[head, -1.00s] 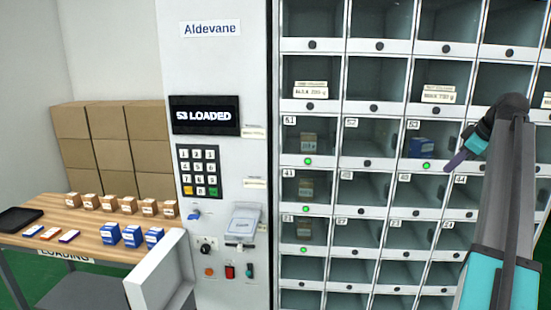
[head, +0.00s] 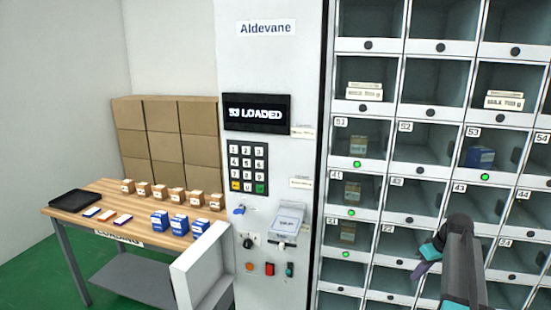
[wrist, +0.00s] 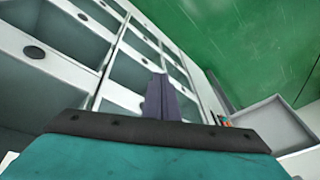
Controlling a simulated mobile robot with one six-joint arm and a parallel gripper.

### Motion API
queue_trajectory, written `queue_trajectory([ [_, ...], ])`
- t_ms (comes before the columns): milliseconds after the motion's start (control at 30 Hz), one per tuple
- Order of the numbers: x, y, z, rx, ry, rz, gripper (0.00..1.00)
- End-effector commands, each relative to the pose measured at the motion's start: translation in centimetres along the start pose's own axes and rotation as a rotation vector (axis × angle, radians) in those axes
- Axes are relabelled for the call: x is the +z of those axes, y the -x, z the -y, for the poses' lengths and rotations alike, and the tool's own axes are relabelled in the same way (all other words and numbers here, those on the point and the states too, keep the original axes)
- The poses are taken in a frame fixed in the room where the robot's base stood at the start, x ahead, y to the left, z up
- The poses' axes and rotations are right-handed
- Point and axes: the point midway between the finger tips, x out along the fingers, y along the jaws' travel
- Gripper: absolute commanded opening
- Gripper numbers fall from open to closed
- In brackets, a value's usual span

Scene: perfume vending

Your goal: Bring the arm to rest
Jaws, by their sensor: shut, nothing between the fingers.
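My gripper (head: 421,268) is at the lower right of the head view, in front of the lower compartments of the vending machine (head: 327,120). In the wrist view its dark fingers (wrist: 160,98) are together, with nothing between them. The teal and black arm shows behind it. The display (head: 257,112) reads "53 LOADED". A blue box (head: 479,157) sits in compartment 53, whose light is green. Brown boxes stand in compartments 51 (head: 358,146), 41 (head: 352,191) and one below (head: 347,232), also with green lights.
A wooden loading table (head: 100,199) at left holds a black tray (head: 75,198), several brown boxes (head: 160,191), blue boxes (head: 159,220) and flat packets (head: 107,214). A white open bin (head: 196,265) juts out beside the machine. Cartons (head: 168,145) are stacked behind. Green floor is free at lower left.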

Motion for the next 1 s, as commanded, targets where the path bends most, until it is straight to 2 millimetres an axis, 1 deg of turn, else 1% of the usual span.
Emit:
queue_trajectory([
  [33, 0.6, -2.0, 1.4, -0.012, -0.011, 0.019, 0.00],
  [200, 2.4, -7.7, 5.0, -0.040, -0.057, 0.079, 0.00],
  [367, 4.4, -12.6, 8.5, -0.058, -0.096, 0.138, 0.00],
  [500, 6.6, -16.6, 11.7, -0.070, -0.129, 0.192, 0.00],
  [700, 10.2, -21.6, 16.3, -0.079, -0.172, 0.272, 0.00],
  [867, 13.4, -25.1, 20.0, -0.080, -0.203, 0.336, 0.00],
  [1000, 16.4, -27.7, 23.1, -0.074, -0.227, 0.393, 0.00],
])
